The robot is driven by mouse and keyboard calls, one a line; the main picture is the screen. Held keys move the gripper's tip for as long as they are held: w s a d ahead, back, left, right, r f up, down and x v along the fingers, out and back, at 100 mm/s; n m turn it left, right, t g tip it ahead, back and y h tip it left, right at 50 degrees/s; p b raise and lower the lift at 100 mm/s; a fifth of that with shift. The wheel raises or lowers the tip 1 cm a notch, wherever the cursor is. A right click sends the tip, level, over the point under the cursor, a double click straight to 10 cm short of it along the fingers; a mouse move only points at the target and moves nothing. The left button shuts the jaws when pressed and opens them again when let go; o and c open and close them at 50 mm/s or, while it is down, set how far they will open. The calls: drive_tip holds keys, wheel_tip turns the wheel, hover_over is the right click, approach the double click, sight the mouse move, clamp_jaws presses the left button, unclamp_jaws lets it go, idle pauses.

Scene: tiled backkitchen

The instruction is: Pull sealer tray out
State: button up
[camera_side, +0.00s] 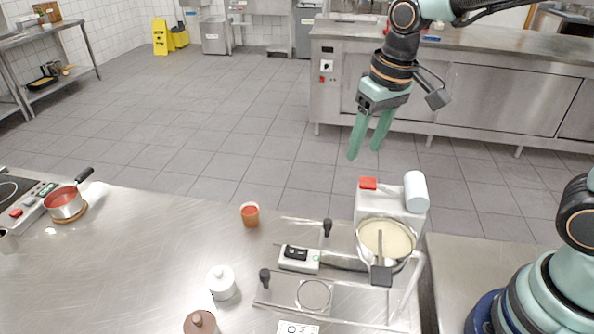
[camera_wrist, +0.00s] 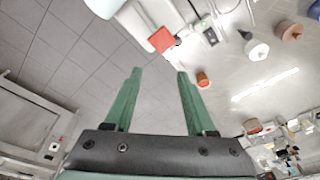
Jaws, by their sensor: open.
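In the side view, a flat steel plate with a round opening, which looks like the sealer tray (camera_side: 289,287), lies low on the counter at the front centre. A black knob (camera_side: 265,275) stands at its left, and a second black knob (camera_side: 327,228) stands farther back. A white box with black switches (camera_side: 298,259) sits between them. I cannot tell how far the tray is in or out. My gripper (camera_side: 365,153) is open and empty, high above and behind the counter, well apart from the tray. Its two green fingers also show in the wrist view (camera_wrist: 159,72).
A white mixer-like machine with a red block (camera_side: 368,183) and a bowl of pale mixture (camera_side: 386,238) stands right of the tray. An orange cup (camera_side: 250,214), white lidded pot (camera_side: 221,282) and brown pot (camera_side: 201,323) stand left. The counter's left middle is clear.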

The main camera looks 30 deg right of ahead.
drive_tip(key=g, duration=0.2)
hover_over(328, 221)
wheel_tip(328, 221, down, 5)
wheel_tip(328, 221, down, 13)
drive_tip(key=shift+r, duration=0.2)
clamp_jaws()
idle(1.4)
